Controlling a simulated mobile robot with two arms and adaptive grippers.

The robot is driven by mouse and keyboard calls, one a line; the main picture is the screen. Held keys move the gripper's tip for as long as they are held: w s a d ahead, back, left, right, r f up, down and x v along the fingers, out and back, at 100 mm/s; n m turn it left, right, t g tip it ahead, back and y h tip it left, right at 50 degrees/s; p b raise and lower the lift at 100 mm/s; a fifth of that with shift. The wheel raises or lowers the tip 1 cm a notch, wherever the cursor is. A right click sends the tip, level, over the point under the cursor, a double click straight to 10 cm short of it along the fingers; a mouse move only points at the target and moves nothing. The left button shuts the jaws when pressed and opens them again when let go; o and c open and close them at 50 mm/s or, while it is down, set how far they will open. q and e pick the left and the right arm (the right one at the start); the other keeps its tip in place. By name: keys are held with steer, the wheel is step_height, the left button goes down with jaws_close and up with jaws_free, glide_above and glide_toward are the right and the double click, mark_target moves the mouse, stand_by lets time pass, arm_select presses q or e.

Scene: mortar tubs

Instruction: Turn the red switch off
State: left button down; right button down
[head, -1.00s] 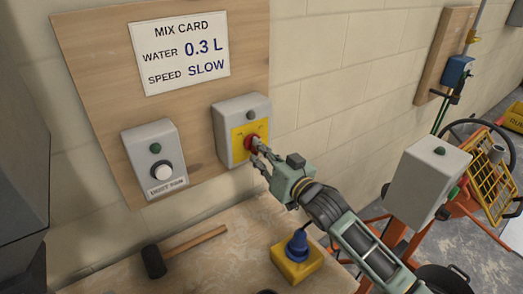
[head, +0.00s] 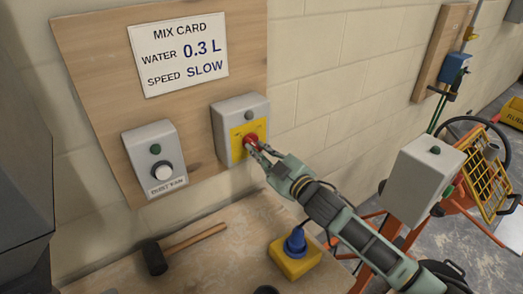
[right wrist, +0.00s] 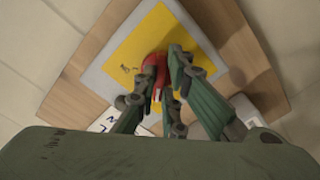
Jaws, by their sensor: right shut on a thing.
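The red switch (head: 251,139) is a knob on a yellow plate, on the front of a grey box (head: 238,106) fixed to a wooden board. My right gripper (head: 254,147) is at the knob, its fingers closed on it and partly covering it. In the right wrist view, the red switch (right wrist: 153,72) shows between the fingers of my right gripper (right wrist: 163,85), with a pale mark on its lower end. The writing on the yellow plate is too small to read. My left gripper is not in view.
A second grey box (head: 155,150) with a white knob is left of the switch box, under a mix card (head: 178,54). Below are a mallet (head: 158,258) and a yellow block with a blue plug (head: 295,252) on the bench. An orange machine stands at the right.

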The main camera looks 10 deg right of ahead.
steer(key=shift+n, duration=0.6)
steer(key=c, duration=1.8)
jaws_free()
steer(key=shift+c, duration=0.2)
steer(key=v, duration=1.2)
steer(key=shift+f, duration=0.1)
